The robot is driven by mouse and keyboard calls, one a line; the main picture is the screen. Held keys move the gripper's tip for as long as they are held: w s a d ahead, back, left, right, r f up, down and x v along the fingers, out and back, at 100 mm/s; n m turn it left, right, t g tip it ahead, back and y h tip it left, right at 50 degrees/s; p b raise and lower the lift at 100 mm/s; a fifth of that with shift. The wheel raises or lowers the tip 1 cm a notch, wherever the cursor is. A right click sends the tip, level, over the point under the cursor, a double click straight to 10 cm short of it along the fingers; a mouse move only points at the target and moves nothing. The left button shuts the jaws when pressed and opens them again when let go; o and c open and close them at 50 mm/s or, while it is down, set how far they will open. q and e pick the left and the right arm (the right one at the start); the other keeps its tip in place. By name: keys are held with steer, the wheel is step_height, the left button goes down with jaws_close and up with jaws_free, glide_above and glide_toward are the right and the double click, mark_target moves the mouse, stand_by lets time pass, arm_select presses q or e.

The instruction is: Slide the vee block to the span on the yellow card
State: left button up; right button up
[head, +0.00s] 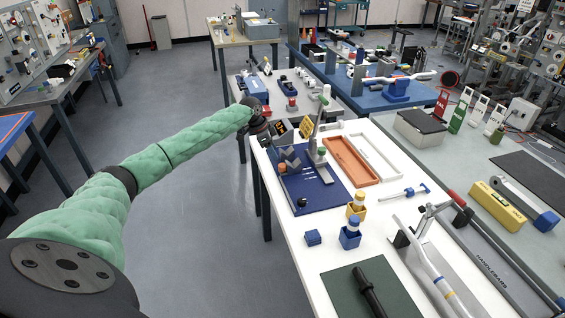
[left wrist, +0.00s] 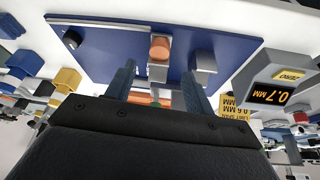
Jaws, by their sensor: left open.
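My right gripper is not in view.
A display reading 0.7 MM (left wrist: 276,82) stands beside the card. An orange tray (head: 351,161) lies right of the plate. A black knob (head: 302,202) is on the plate's near part. Blue and yellow bins (head: 349,238) stand nearer. The white table front is partly clear.

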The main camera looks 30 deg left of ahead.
mark_target(281, 165)
arm_select(q)
steer(key=shift+m, duration=0.3)
steer(key=p+x, duration=0.3)
steer(key=x, duration=0.3)
steer(key=shift+d+f, duration=0.1)
steer(key=shift+f, duration=0.25)
steer(key=shift+w+d+f, duration=0.15)
steer(key=shift+f, duration=0.4)
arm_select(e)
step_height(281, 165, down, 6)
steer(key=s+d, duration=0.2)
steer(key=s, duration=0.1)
arm_select(q)
steer(key=shift+c, duration=0.4)
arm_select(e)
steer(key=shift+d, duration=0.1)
arm_select(q)
jaws_close()
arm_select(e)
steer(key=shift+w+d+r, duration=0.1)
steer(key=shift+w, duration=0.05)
